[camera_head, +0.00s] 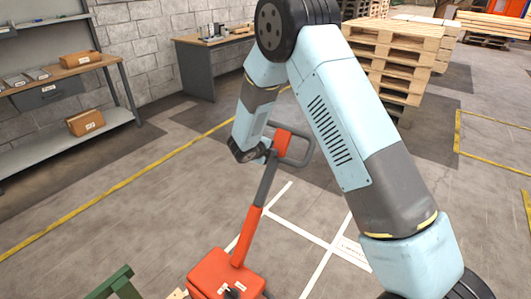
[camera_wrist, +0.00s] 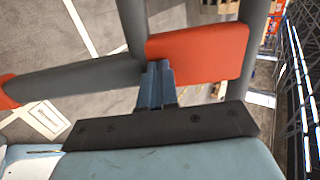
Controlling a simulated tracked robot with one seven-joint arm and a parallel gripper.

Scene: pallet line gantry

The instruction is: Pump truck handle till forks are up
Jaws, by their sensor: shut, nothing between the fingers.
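The truck handle has a grey loop (camera_head: 308,150), an orange block (camera_head: 283,142) and a shaft (camera_head: 247,235) leaning up from the orange pump base (camera_head: 222,277). My gripper (camera_head: 268,147) is at the handle's top, left of the orange block. In the wrist view, my gripper (camera_wrist: 158,68) has its narrow fingers together, with tips against or just in front of the grey bar beside the orange block (camera_wrist: 198,53). I cannot tell whether they touch. The forks are not clearly visible, so their height cannot be told.
A green frame (camera_head: 115,285) stands left of the pump base. A shelf bench with boxes (camera_head: 60,75) is at left, a grey workbench (camera_head: 200,60) at the back. Stacked wooden pallets (camera_head: 400,60) stand behind my arm. Floor with white and yellow lines is clear around the handle.

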